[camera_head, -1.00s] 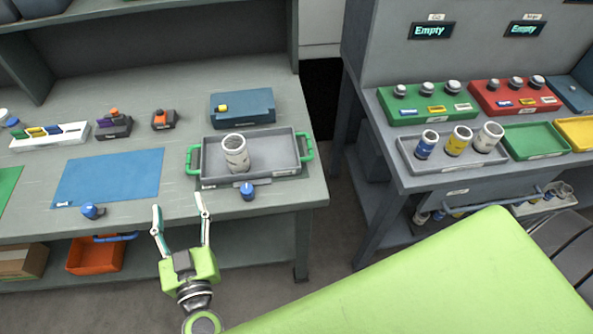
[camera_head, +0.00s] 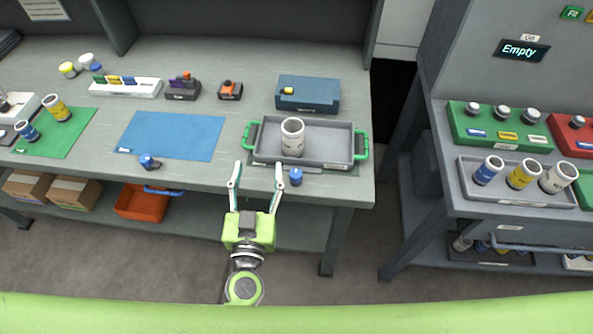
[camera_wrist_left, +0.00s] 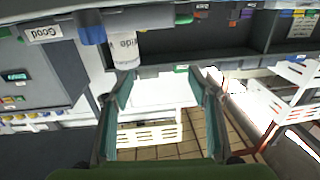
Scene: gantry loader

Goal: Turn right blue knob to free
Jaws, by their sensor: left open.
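A blue part that looks like this knob also shows in the left wrist view (camera_wrist_left: 91,28), beside a white labelled cup (camera_wrist_left: 126,50). My left gripper (camera_head: 257,172) is open and empty, its fingers pointing at the bench edge. Its right fingertip is just left of the knob and appears apart from it. In the left wrist view, the open fingers (camera_wrist_left: 161,84) have nothing between them. The knob's setting is too small to read. My right gripper is out of view.
The white cup (camera_head: 292,138) stands upright in the grey tray. Another blue knob (camera_head: 148,161) is at the bench edge by the blue mat (camera_head: 172,135). A second bench (camera_head: 455,205) with trays stands at the right, across a floor gap.

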